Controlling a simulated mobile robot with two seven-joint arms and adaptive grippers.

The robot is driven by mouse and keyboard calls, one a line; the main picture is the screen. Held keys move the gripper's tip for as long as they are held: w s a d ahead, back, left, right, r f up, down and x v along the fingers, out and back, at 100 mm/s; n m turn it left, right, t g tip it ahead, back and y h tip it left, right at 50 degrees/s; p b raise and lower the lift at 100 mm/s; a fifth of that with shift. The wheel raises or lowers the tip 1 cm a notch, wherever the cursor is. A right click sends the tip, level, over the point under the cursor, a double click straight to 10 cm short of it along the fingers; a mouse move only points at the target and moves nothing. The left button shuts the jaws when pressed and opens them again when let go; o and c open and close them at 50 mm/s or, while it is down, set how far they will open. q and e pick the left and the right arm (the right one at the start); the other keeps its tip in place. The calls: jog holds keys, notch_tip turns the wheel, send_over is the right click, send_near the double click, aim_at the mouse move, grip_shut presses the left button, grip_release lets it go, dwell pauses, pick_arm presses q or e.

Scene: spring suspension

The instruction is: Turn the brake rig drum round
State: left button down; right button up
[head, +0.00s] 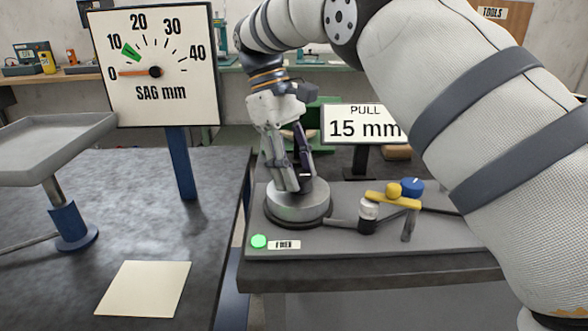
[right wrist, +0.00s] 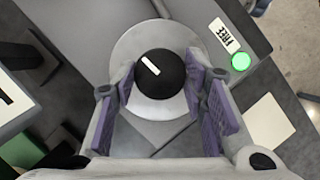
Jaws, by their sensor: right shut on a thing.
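The brake rig drum (head: 297,205) is a round grey metal drum on the rig's grey plate, seen from above in the right wrist view (right wrist: 153,100). A black knob (right wrist: 160,76) with a white mark stands at its centre. My right gripper (head: 296,184) points down over the drum, and its purple-padded fingers (right wrist: 160,90) are around the knob, shut on it. In the head view the fingers mostly hide the knob. A green lamp (head: 259,241) glows next to a label reading FREE (right wrist: 224,36). My left gripper is not in view.
A yellow lever with a ball (head: 393,191) and a blue cap (head: 411,186) stand right of the drum. A PULL 15 mm sign (head: 362,122) stands behind. At left are a SAG mm dial (head: 155,70) reading near 0, a grey tray (head: 45,135) and a cream sheet (head: 145,288).

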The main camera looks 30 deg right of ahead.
jog(key=shift+d+m+y, duration=0.1)
jog(key=shift+m+y, duration=0.3)
jog(key=shift+m, duration=0.7)
jog(key=o, duration=1.2)
